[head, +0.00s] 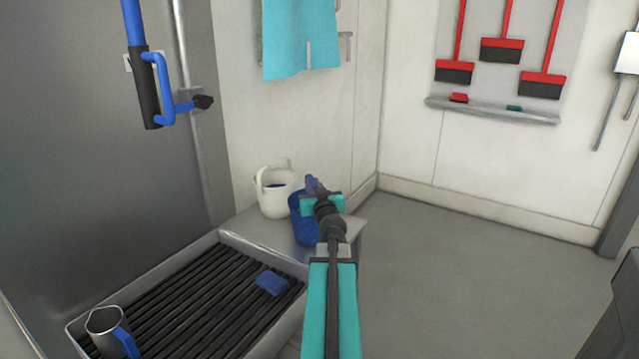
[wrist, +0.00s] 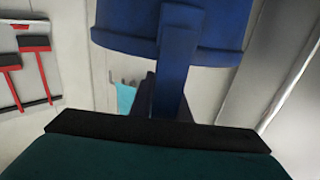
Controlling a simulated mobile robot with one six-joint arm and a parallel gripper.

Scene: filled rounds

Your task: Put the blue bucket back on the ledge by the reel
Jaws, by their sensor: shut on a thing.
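The blue bucket (head: 303,228) is at the right end of the grey metal ledge (head: 265,232), partly hidden behind my arm. I cannot tell whether its base touches the ledge. My gripper (head: 322,190) is shut on the bucket, at its upper part. In the wrist view the blue bucket (wrist: 215,25) fills the top, with a blue strip running down from it between the dark fingers (wrist: 160,100). A white bucket (head: 272,200) with something blue inside stands on the ledge just left of the blue one. I cannot make out a reel.
A drain tray (head: 170,305) with dark bars lies in front of the ledge, holding a metal jug (head: 105,325) and a blue block (head: 271,283). A turquoise cloth (head: 300,40) hangs above. Red brooms (head: 502,50) hang on the right wall. The floor (head: 450,270) at right is clear.

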